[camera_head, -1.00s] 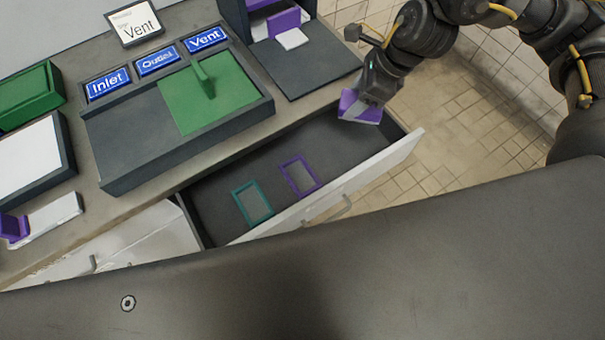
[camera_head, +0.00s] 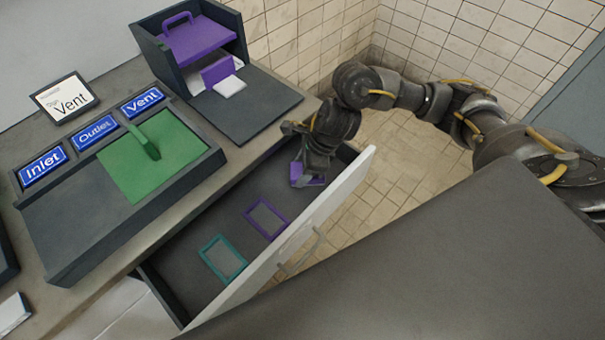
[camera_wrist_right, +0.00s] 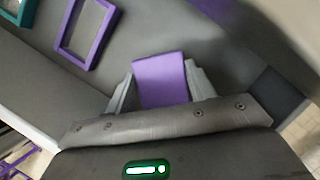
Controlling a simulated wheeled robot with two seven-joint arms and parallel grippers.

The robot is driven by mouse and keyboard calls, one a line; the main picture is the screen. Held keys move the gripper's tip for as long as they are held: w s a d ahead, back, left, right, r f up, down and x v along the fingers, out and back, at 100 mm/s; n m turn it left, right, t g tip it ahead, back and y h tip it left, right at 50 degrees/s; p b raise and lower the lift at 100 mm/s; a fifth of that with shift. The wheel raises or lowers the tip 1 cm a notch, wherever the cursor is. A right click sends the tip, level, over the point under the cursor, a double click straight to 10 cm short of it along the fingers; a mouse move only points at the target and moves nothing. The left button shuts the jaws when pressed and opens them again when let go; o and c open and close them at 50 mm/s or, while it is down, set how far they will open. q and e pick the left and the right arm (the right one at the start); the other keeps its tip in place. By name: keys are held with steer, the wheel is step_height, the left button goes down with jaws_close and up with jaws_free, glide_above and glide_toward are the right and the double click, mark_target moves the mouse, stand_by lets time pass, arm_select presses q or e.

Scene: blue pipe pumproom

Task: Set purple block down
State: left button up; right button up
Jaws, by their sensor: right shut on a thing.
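My right gripper (camera_head: 307,172) is over the right end of the open drawer (camera_head: 190,262). It is shut on the purple block (camera_head: 312,181), which is partly hidden by the gripper in the head view. In the right wrist view the purple block (camera_wrist_right: 161,80) sits between the two pale fingers (camera_wrist_right: 160,92). A purple rectangular outline (camera_head: 267,218) and a teal outline (camera_head: 223,258) lie on the drawer floor, to the left of the block. The purple outline also shows in the right wrist view (camera_wrist_right: 86,33). I cannot tell whether the block touches the drawer floor. My left gripper is not in view.
The drawer's white front (camera_head: 290,245) forms a raised wall. On the counter stand a tray with a green plate and handle (camera_head: 150,150), Inlet, Outlet and Vent labels, a Vent sign (camera_head: 64,97), and an open dark box with purple parts (camera_head: 195,40).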

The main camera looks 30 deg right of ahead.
step_height(320, 180, down, 3)
steer(key=shift+f, duration=0.15)
steer(key=o, duration=1)
steer(key=shift+c, duration=0.2)
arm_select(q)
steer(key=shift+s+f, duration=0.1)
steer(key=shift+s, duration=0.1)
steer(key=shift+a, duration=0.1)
arm_select(e)
steer(key=p+v, duration=0.1)
steer(key=v, duration=1)
steer(key=shift+s+d+r, duration=0.1)
steer(key=shift+d+r, duration=0.05)
steer(key=shift+r, duration=0.4)
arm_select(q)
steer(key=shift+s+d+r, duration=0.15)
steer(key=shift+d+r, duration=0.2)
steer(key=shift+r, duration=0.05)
